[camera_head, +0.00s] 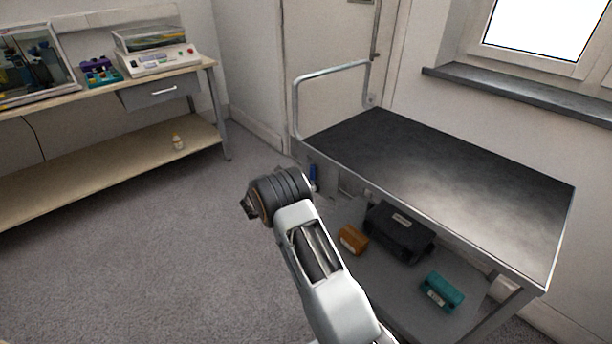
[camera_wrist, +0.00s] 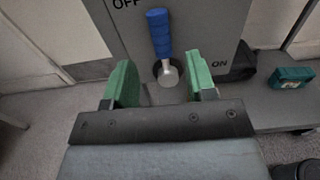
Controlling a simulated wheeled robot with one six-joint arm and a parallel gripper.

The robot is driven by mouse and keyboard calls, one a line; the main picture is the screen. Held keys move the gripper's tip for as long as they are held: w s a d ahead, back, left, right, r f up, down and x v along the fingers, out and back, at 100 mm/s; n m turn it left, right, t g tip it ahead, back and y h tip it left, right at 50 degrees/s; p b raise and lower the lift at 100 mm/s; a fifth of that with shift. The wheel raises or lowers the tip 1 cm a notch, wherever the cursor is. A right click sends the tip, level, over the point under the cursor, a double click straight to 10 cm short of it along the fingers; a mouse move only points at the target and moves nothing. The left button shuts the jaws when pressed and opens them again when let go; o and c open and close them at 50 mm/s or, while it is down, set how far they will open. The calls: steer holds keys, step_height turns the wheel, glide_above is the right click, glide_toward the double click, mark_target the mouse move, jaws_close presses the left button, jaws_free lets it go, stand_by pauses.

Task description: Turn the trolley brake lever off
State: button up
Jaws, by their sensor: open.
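The brake lever has a blue handle (camera_wrist: 159,34) and a metal shaft on a round pivot (camera_wrist: 167,74), set on a grey panel (camera_wrist: 200,28) of the trolley. The handle points almost straight up, leaning slightly left. "OFF" is printed at the upper left and "ON" at the lower right. My gripper (camera_wrist: 162,80) is open, its two green fingers either side of the lever's lower end in the wrist view. I see no contact, and the depth gap is unclear. In the head view the blue handle (camera_head: 313,177) shows small beside the trolley (camera_head: 440,190).
The trolley's lower shelf (camera_head: 385,290) carries a black case (camera_head: 400,232), an orange box (camera_head: 353,239) and a teal box (camera_head: 442,292); the teal box also shows in the wrist view (camera_wrist: 292,77). A workbench (camera_head: 95,90) stands at left. The floor between is clear.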

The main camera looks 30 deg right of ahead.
steer(key=v, duration=0.8)
steer(key=shift+a+p, duration=0.2)
steer(key=shift+p, duration=0.25)
steer(key=s+f+m+g+y, duration=0.3)
steer(key=s+f+m+g, duration=0.1)
steer(key=s+f, duration=0.15)
steer(key=s+a+r+m+g+y+p, duration=0.25)
steer(key=s+r+m+y+p, duration=0.3)
steer(key=s+r+m, duration=0.35)
steer(key=s+a+r+m+t+y+p, duration=0.2)
steer(key=s+r+p, duration=0.3)
steer(key=r, duration=0.6)
steer(key=s+a+r+m+t+y+p, duration=0.1)
steer(key=s+a+r+m+y+p, duration=0.1)
steer(key=r, duration=0.9)
steer(key=s+a+r+m+t+y+p, duration=0.2)
steer(key=s+r+m+y+p, duration=0.2)
steer(key=s+r+p, duration=0.4)
step_height(320, 180, up, 3)
steer(key=shift+s+r+t+y+p, duration=0.15)
steer(key=shift+t+y+p, duration=0.25)
steer(key=shift+p, duration=0.8)
